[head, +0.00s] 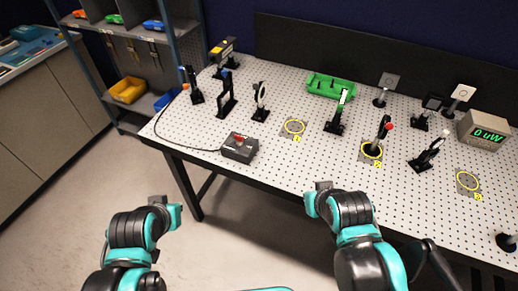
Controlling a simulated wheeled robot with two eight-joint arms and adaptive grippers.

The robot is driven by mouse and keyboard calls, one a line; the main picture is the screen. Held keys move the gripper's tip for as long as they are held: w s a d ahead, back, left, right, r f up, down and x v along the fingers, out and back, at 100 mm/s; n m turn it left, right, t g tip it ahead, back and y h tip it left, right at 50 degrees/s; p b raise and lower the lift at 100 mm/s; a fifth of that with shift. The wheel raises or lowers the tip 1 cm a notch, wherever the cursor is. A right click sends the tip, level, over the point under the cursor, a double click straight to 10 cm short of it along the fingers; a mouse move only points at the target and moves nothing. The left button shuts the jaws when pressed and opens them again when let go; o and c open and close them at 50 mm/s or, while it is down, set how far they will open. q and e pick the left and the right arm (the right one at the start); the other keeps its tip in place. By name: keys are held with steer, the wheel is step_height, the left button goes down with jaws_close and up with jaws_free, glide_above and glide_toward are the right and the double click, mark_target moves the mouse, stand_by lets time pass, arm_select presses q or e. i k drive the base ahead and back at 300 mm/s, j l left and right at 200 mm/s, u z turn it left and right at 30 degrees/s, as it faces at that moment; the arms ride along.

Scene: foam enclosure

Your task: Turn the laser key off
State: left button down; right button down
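A dark control box (239,148) with a red part on top sits at the front left edge of the perforated table (290,165). A black cable runs from it around the table's left side to the back. The key's position cannot be made out at this size. My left gripper (168,208) is in front of the table, low and left of the box, apart from it. My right gripper (316,196) is near the table's front edge, right of the box, apart from it. Neither is seen holding anything; their finger openings are unclear.
Several black optic mounts (227,95) stand on the table. A green tray (331,87) lies at the back. A meter (484,131) reading "0 uW" stands at the right. Yellow-ringed markers (294,128) lie on the tabletop. A shelf with bins (127,90) is at the left.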

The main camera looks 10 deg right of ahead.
mark_target(240, 139)
steer(key=i+j+z, duration=0.25)
steer(key=z, duration=0.2)
steer(key=i+j+z, duration=0.2)
steer(key=j+z, duration=0.3)
steer(key=l, duration=0.15)
